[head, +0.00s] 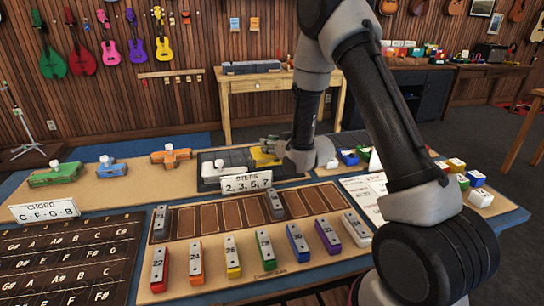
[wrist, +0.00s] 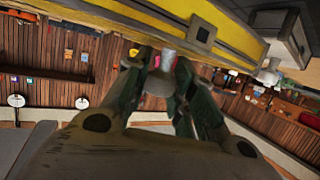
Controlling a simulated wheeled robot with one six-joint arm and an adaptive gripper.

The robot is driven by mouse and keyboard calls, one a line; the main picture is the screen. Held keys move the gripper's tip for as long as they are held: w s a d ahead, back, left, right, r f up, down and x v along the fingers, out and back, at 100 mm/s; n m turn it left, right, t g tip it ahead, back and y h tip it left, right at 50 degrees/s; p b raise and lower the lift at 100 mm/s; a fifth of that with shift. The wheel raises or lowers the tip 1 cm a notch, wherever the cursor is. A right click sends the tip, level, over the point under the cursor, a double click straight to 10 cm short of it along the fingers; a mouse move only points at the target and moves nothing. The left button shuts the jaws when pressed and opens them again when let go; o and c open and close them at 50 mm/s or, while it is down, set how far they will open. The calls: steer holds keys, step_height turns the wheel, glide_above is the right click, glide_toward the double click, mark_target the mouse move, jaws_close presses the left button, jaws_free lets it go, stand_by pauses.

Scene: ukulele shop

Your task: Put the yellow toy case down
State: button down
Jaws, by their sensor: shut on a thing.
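The yellow toy case (head: 262,157) is partly hidden by my arm in the head view. It fills the top of the wrist view (wrist: 205,22) as a long yellow block with a dark square latch. My gripper (wrist: 166,70) is shut on its pale knob (wrist: 167,60); in the head view my gripper (head: 272,145) is over the case. I cannot tell whether the yellow case touches the tray.
Green (head: 55,175), blue (head: 111,167) and orange (head: 171,155) cases stand left of the tray. A "STEPS 2, 3, 5, 7" sign (head: 247,183) stands in front of it. Small coloured blocks sit to the right.

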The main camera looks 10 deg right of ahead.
mark_target(270, 155)
steer(key=shift+f, duration=2)
steer(key=shift+a+f, duration=0.1)
steer(key=shift+f, duration=0.05)
steer(key=c, duration=1.2)
jaws_free()
